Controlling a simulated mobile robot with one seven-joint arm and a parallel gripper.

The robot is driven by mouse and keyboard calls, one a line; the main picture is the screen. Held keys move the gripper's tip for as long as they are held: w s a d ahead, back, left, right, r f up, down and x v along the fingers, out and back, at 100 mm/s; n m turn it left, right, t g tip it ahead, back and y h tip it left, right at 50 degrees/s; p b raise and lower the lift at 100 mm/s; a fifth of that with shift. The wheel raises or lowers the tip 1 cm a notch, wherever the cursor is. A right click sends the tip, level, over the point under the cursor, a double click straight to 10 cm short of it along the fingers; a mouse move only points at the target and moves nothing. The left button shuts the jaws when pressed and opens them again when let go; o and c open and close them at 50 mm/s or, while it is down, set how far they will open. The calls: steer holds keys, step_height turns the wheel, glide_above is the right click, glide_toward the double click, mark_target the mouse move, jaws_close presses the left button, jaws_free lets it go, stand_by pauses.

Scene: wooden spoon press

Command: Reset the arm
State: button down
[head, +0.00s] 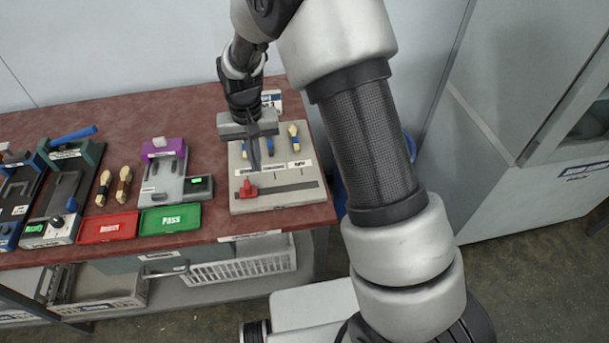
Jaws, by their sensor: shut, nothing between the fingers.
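My gripper (254,155) is shut and empty. It points down over the grey panel (300,193) at the right end of the red-brown table. The panel carries several upright handles with blue and yellow parts, and a red slider (248,189) at its front left. My gripper hides part of the panel's back left, and I cannot tell whether its fingertips touch anything there. My arm reaches in from the lower right and bends over the table.
On the table (205,105) stand a purple-topped press (162,149), a green tray (170,219), a red tray (107,227), two wooden spoon-like pieces (124,186) and a blue-handled press (72,150). A white basket (240,268) sits below. A grey cabinet (510,150) stands right.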

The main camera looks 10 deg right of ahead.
stand_by(0.4)
steer(key=s+d+r+t+p, duration=0.1)
steer(key=s+d+r, duration=0.25)
steer(key=r, duration=0.65)
steer(key=s+d+r+t+p, duration=0.1)
steer(key=s+d+r, duration=0.25)
steer(key=r, duration=0.55)
steer(key=s+d+r+t+p, duration=0.1)
steer(key=s+d+r, duration=0.3)
steer(key=s, duration=0.4)
steer(key=s+d+r+t+p, duration=0.1)
steer(key=s+d+r+t, duration=0.1)
steer(key=s+d+r, duration=0.2)
steer(key=s+r, duration=0.3)
steer(key=s, duration=0.1)
steer(key=shift+d+r+t+p, duration=0.15)
steer(key=shift+d+t+p, duration=0.15)
steer(key=shift+d+p, duration=0.1)
stand_by(0.7)
